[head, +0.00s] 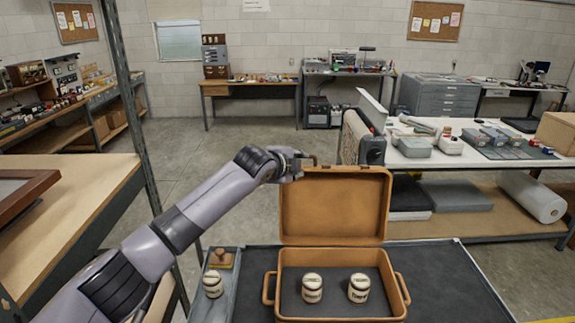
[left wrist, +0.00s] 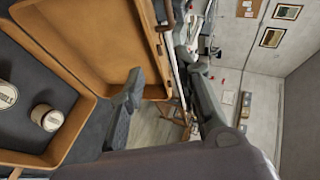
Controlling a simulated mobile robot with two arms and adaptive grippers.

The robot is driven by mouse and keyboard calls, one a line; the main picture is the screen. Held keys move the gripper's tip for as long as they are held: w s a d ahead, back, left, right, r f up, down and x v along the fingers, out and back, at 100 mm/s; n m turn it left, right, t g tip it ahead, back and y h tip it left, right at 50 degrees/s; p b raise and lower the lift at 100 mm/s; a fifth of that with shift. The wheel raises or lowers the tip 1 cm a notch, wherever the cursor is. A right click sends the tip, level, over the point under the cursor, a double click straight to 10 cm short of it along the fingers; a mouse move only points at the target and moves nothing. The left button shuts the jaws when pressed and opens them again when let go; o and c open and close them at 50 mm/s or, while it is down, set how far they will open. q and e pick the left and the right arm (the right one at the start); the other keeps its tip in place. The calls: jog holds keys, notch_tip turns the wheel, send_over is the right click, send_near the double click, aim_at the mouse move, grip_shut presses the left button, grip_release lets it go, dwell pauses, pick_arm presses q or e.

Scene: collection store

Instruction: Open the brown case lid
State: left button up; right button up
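The brown case (head: 333,318) sits on a dark-topped surface with its lid (head: 333,207) raised, standing about upright at the back. Two cream jars with dark lettering, one left (head: 312,288) and one right (head: 359,287), stand inside the case. My left gripper (head: 300,165) is at the lid's upper left corner. In the left wrist view its fingers (left wrist: 168,105) are spread wide, one in front of the lid's inner face (left wrist: 95,40) and one beyond its edge. Whether either finger touches the lid is unclear. My right gripper is in neither view.
A grey tray (head: 226,302) left of the case holds another jar (head: 213,284) and a wooden-handled stamp (head: 220,258). A shelf post (head: 135,110) stands close to my left arm. A white table (head: 440,158) with several objects stands behind right.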

pick_arm(q)
jog(key=v, duration=0.7)
jog(key=shift+d, duration=0.15)
